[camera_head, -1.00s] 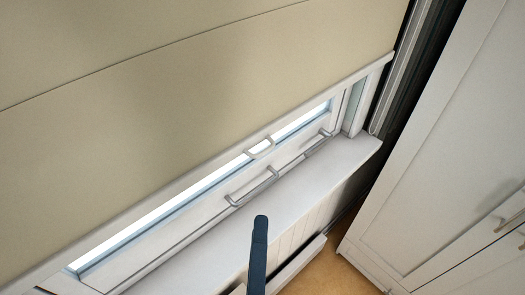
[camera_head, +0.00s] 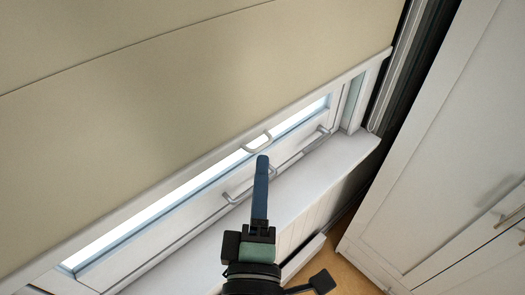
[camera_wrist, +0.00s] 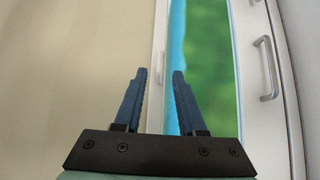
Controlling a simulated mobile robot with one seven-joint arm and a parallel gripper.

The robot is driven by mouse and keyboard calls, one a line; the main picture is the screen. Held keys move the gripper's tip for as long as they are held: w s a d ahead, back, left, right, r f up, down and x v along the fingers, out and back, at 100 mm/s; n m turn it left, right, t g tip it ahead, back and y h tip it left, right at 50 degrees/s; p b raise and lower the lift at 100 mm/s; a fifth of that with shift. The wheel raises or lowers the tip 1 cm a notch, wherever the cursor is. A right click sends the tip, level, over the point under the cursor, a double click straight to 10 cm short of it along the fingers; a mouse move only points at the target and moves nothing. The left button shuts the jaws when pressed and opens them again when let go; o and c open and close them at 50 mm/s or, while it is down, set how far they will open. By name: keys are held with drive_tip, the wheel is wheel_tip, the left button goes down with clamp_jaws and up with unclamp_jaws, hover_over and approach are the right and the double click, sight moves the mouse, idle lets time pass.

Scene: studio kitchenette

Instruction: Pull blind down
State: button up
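The beige blind (camera_head: 200,90) covers most of the window, down to a white bottom rail (camera_head: 180,183) with a narrow bright strip of glass below it. A small loop handle (camera_head: 257,143) hangs from the rail. My gripper (camera_head: 262,160) has its fingertips just below this handle in the head view; contact cannot be told. In the wrist view my gripper (camera_wrist: 160,75) is open, its two blue fingers apart with nothing clearly between them. The blind (camera_wrist: 80,70) fills the left of that view.
The window frame below the glass has grey bar handles (camera_head: 322,130), one also in the wrist view (camera_wrist: 266,66). A white sill (camera_head: 310,180) juts out beneath. A white cabinet (camera_head: 440,150) stands at the right, with a beaded chain (camera_head: 376,117) beside the window.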

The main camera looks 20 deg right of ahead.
drive_tip(key=p+x, duration=0.1)
drive_tip(key=x, duration=0.3)
drive_tip(key=shift+w+d, duration=0.1)
clamp_jaws()
idle(1.4)
